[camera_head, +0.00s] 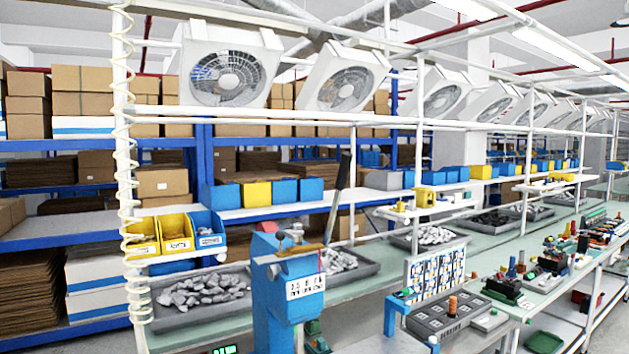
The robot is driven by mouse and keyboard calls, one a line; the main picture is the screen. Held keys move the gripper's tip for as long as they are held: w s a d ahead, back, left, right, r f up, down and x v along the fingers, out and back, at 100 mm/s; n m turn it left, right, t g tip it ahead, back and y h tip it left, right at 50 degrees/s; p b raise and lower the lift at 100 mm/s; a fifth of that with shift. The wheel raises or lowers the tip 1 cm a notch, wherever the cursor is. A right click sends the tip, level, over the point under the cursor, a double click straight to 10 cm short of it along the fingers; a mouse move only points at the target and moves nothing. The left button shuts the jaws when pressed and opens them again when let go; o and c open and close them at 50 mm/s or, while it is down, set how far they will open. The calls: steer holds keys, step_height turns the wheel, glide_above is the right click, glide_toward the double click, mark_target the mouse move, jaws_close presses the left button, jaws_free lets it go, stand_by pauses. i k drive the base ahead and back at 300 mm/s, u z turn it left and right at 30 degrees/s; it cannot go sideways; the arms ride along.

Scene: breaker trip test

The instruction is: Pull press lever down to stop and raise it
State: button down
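The blue press (285,285) stands at the front of the bench, in the lower middle of the view. A white label with dark characters is on its upper right side. Its lever (338,195) has a long dark handle that points up and leans slightly right. The lever's lower end meets the brownish metal part at the top of the press. My gripper is not in view, so nothing shows at the lever.
A tray of grey parts (155,310) lies behind the press to the left. A grey fixture box (420,322) and a card panel stand to its right. Yellow bins (177,243) and a shelf post (128,200) are at left. Open air surrounds the lever handle.

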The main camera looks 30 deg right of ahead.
mark_target(346, 159)
steer(key=u, duration=2)
steer(key=k, duration=0.75)
steer(key=z, duration=1.45)
steer(key=i, duration=0.5)
steer(key=u, duration=0.1)
